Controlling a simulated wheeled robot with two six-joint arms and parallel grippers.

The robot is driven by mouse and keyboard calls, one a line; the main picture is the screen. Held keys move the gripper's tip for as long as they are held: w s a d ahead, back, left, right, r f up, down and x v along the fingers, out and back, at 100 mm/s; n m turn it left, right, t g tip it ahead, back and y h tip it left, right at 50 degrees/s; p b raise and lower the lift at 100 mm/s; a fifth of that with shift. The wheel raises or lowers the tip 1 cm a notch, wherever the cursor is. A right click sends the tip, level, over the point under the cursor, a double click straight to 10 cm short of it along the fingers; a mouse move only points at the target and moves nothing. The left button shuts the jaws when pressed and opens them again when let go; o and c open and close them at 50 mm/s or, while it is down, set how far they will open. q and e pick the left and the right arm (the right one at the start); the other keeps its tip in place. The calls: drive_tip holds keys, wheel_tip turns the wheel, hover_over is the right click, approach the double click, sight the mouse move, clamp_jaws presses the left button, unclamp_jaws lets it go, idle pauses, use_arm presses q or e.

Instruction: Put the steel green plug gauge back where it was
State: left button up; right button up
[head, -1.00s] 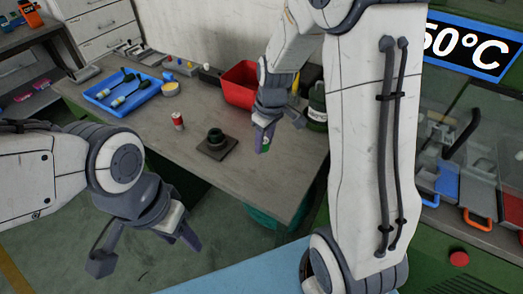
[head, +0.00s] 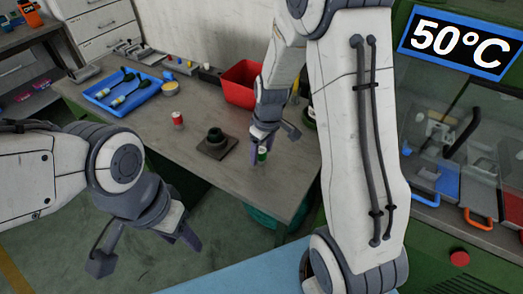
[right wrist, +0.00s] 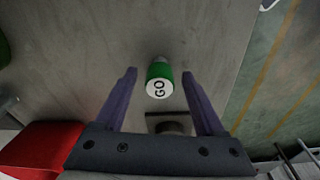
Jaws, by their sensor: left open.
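The green plug gauge (head: 262,156) has a white end face and stands on the grey workbench near its front right part. In the right wrist view the gauge (right wrist: 159,80) shows its "GO" face, its green body and a little steel at the far end. My right gripper (head: 275,147) is open around the gauge; in the right wrist view its fingers (right wrist: 159,74) lie on either side with gaps. My left gripper (head: 145,250) is open and empty, in front of the bench, away from the gauge.
A red gauge-like cylinder (head: 178,119) and a dark round piece on a square plate (head: 216,149) stand left of the gauge. A red bin (head: 238,84) and a blue tray (head: 103,96) are farther back. The workbench (head: 225,185) is clear near its front edge.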

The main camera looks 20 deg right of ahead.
sight(265, 153)
drive_tip(key=shift+r, duration=0.1)
drive_tip(key=shift+r, duration=0.25)
wheel_tip(265, 153, up, 11)
drive_tip(key=s+p, duration=0.1)
drive_tip(key=s+a+r, duration=0.1)
drive_tip(key=s+a, duration=0.6)
drive_tip(key=s, duration=0.4)
drive_tip(key=s+a+r+n+g, duration=0.1)
drive_tip(key=s+a, duration=0.6)
drive_tip(key=s, duration=0.4)
drive_tip(key=shift+s, duration=0.3)
drive_tip(key=shift+a+r, duration=0.1)
wheel_tip(265, 153, up, 3)
drive_tip(key=p, duration=0.3)
drive_tip(key=shift+f, duration=0.2)
